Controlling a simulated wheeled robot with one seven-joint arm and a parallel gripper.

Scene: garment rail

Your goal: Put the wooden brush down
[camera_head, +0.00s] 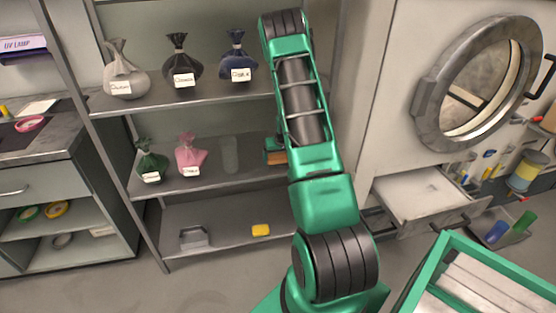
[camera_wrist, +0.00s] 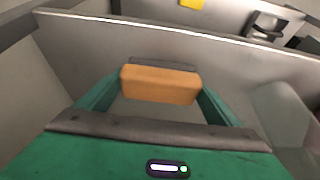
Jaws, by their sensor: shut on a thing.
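The wooden brush (camera_wrist: 160,84) shows in the wrist view as an orange-brown block with a dark strip along its far side. My gripper (camera_wrist: 160,80) is shut on it, with one green finger at each end. In the head view the brush (camera_head: 276,158) is a small brown piece below my gripper (camera_head: 273,146), at the right part of the middle shelf (camera_head: 218,179). My arm hides part of it there. I cannot tell whether the brush touches the shelf.
A faint translucent shape (camera_head: 229,154) stands left of the brush. Pink (camera_head: 191,154) and green (camera_head: 151,161) bags stand farther left. Several bags stand on the shelf above. A grey tray (camera_head: 193,237) and a yellow block (camera_head: 261,230) lie on the bottom shelf.

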